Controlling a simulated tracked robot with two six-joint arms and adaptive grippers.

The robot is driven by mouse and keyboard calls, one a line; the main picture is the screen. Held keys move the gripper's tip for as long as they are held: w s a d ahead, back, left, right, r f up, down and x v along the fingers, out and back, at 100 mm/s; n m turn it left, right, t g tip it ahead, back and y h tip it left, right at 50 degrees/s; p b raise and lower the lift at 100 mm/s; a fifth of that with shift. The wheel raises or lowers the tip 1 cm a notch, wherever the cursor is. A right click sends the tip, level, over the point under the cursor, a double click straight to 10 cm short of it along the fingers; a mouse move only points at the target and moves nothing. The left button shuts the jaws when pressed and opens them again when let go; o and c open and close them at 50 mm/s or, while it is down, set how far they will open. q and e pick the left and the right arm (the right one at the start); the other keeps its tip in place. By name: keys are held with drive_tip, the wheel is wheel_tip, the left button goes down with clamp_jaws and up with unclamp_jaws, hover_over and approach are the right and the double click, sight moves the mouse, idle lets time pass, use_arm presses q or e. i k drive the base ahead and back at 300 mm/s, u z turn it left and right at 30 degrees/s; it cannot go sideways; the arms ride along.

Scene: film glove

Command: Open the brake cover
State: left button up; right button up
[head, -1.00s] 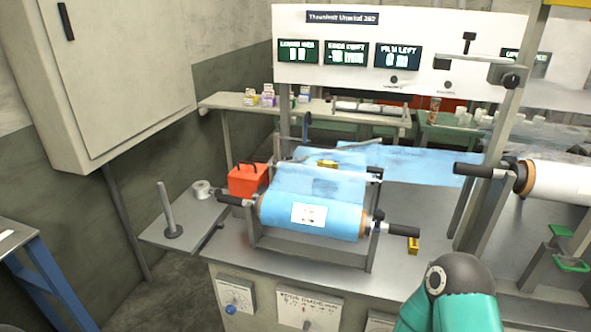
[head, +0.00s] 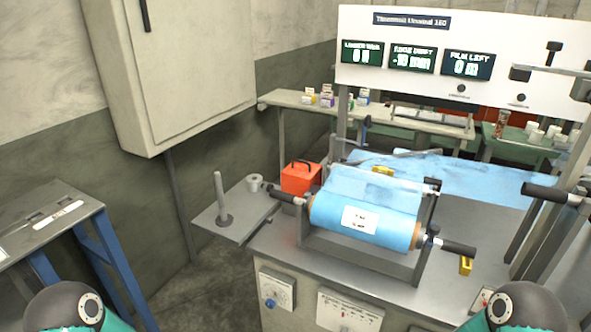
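An orange-red box (head: 300,178) with a black handle on top stands on the machine table, behind the left end of the blue film roll (head: 366,218). It looks closed; I cannot tell for certain that it is the brake cover. The roll lies in a grey cradle (head: 355,259), with a black handle (head: 288,198) at its left end and another (head: 458,247) at its right end. Only rounded teal and dark parts of my two arms show at the bottom edge, well short of the machine. Neither gripper is in view.
A small side plate (head: 240,228) with an upright post (head: 219,200) and a pale ring (head: 255,183) is left of the machine. A blue-legged bench (head: 50,228) stands at the left, under a wall cabinet (head: 185,70). Display screens (head: 412,60) hang above.

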sight(299, 176)
drive_tip(key=k, duration=1.15)
drive_tip(key=u, duration=0.85)
drive_tip(key=i, duration=2.4)
drive_tip(key=z, duration=0.6)
drive_tip(key=k, duration=0.65)
drive_tip(key=z, duration=0.25)
drive_tip(key=i, duration=0.7)
drive_tip(key=u, duration=0.1)
